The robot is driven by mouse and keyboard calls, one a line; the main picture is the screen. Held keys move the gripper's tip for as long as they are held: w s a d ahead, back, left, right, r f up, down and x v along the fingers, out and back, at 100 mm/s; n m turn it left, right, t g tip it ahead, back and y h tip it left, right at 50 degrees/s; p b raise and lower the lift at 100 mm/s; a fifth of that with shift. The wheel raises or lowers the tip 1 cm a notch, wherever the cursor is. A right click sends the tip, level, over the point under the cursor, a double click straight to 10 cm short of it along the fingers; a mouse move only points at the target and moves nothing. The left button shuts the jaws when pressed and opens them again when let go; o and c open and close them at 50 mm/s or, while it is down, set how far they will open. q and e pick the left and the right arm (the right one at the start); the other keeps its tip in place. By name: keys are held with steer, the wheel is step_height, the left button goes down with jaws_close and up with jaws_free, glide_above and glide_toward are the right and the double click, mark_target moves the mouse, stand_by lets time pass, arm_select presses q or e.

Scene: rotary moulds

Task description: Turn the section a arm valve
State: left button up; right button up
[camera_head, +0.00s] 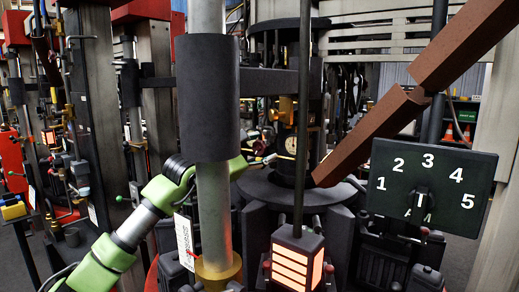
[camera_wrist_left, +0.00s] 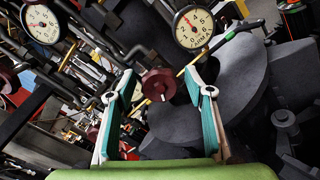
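A dark red round valve knob (camera_wrist_left: 158,84) shows in the left wrist view, in the gap between the fingers of my left gripper (camera_wrist_left: 160,78). The teal-padded fingers are spread apart on either side of it. I cannot tell whether they touch it or whether it lies a little beyond the tips. In the head view my left arm passes behind a grey pole, and the left gripper (camera_head: 262,160) shows only small to its right. My right gripper is not in view.
Two round gauges (camera_wrist_left: 193,27) (camera_wrist_left: 40,24) stand above the knob. A thick grey pole (camera_head: 212,215) hides part of my arm. A numbered dial panel (camera_head: 430,186), a lit orange lamp box (camera_head: 297,262) and a brown slanted beam (camera_head: 375,135) crowd the right side.

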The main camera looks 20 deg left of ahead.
arm_select(q)
steer(key=v, duration=1.2)
stand_by(0.4)
